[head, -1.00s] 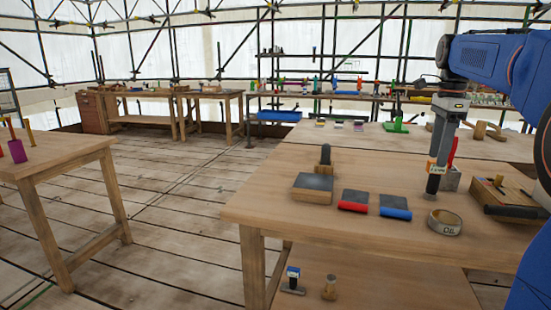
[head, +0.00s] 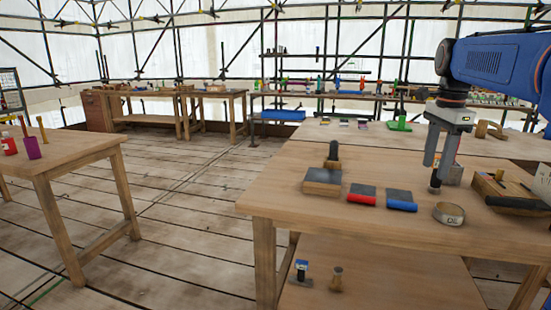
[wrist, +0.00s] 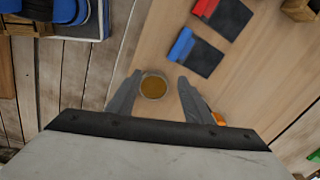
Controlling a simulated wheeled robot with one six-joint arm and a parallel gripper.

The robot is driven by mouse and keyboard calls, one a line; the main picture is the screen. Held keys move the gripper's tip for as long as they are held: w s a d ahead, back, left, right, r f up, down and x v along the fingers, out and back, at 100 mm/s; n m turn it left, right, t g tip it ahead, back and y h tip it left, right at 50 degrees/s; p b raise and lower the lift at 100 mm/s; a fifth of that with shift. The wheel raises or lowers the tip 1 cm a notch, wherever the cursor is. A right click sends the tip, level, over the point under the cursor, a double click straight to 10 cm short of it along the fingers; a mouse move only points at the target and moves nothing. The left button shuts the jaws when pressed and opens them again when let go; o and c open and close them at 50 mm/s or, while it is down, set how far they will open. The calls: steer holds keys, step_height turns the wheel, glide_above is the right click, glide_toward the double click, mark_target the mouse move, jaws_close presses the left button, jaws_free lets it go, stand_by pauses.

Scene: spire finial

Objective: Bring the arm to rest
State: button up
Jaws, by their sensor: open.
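My gripper (head: 440,165) is above the right part of the near workbench, its two fingers spread apart and pointing down. In the wrist view the open fingers (wrist: 158,95) stand to either side of a round tin with amber contents (wrist: 153,87); nothing is seen gripped. In the head view the tin marked OIL (head: 449,214) stands on the bench in front of the gripper. A small dark-ended piece (head: 435,187) shows just below the fingers; what it is cannot be told.
On the near workbench (head: 300,210) are a block with a dark top (head: 322,182), red (head: 361,199) and blue (head: 402,206) rolled pieces with dark sheets, and a wooden box (head: 505,190). Another table (head: 85,150) stands left. The floor between is clear.

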steer(key=s+a+f+n+t, duration=0.2)
steer(key=s+a+f+n, duration=0.4)
steer(key=s+f+n, duration=0.3)
steer(key=s+a+f+n+t, duration=0.2)
steer(key=s+a+f+n, duration=0.4)
steer(key=s+f, duration=0.8)
steer(key=s+n, duration=0.3)
steer(key=shift+a+f, duration=0.2)
